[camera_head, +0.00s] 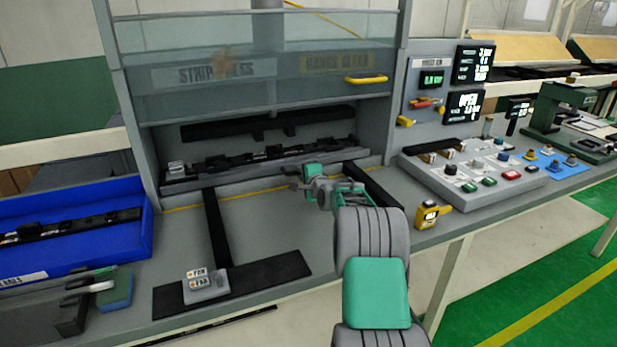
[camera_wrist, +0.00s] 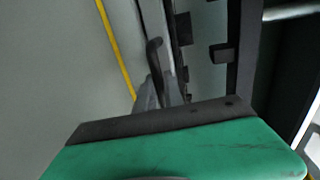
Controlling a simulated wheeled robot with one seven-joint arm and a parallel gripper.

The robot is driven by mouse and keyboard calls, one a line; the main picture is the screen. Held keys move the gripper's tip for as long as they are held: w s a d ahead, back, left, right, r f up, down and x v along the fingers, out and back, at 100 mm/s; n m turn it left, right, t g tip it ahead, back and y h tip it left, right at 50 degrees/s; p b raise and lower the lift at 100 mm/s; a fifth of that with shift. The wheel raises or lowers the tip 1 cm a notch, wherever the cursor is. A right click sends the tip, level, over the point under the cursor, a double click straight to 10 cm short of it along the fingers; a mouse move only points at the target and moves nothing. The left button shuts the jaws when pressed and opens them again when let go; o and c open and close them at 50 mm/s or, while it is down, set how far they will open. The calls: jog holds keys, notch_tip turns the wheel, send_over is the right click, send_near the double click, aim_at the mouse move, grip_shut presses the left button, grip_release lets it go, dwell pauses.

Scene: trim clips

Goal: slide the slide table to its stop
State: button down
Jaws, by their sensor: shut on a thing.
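The slide table (camera_head: 180,184) is a long grey plate carrying a row of black parts. It lies at the back of the bench, inside the opening of the grey machine. In the wrist view its light edge and black parts (camera_wrist: 222,53) run along the upper middle. A dark bent handle (camera_wrist: 154,52) stands at its near edge. My gripper (camera_head: 293,178) is at the front of the table, and in the wrist view its grey fingers (camera_wrist: 161,92) are shut around the handle. The exact grip is partly hidden by the fingers.
Two black rails (camera_head: 217,225) run from the machine toward the front. A raised clear guard (camera_head: 250,100) with a yellow handle (camera_head: 366,80) hangs above. A blue bin (camera_head: 130,238) stands left, a button panel (camera_head: 475,172) right.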

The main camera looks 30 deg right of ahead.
jog(key=shift+w+r, duration=0.15)
jog(key=shift+r, duration=0.1)
jog(key=c, duration=1.9)
grip_release()
jog(key=o, duration=0.3)
jog(key=shift+w+f, duration=0.15)
jog(key=shift+o, duration=0.7)
jog(key=shift+d, duration=0.1)
jog(key=v, duration=0.8)
jog(key=shift+f+b, duration=0.1)
jog(key=shift+b, duration=0.25)
